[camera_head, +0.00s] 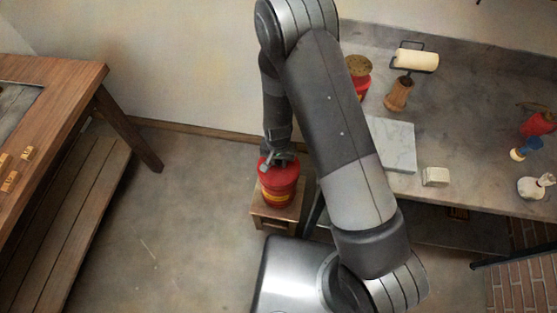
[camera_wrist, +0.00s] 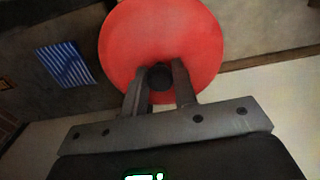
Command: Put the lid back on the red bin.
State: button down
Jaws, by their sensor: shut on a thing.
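The red bin (camera_head: 279,193) stands upright on a small wooden stool, with a yellow band near its lower part. The red lid (camera_wrist: 160,35) is a round disc with a dark knob (camera_wrist: 160,76) at its middle. My gripper (camera_wrist: 160,84) is shut on this knob, with one finger on each side. In the head view my gripper (camera_head: 277,160) is right over the bin, and the lid is at or just above the bin's top. My gripper and arm partly cover the lid there, so I cannot tell whether it is fully seated. The wrist view shows none of the bin below the lid.
A grey counter (camera_head: 465,120) to the right holds a red can (camera_head: 362,84), a marble slab (camera_head: 393,145), a white block (camera_head: 435,176) and hand presses. A wooden bench (camera_head: 70,75) stands at the left, with open floor between.

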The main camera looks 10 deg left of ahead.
dwell(0.3)
jog(key=c, duration=0.6)
grip_release()
jog(key=shift+r, duration=3.5)
grip_shut()
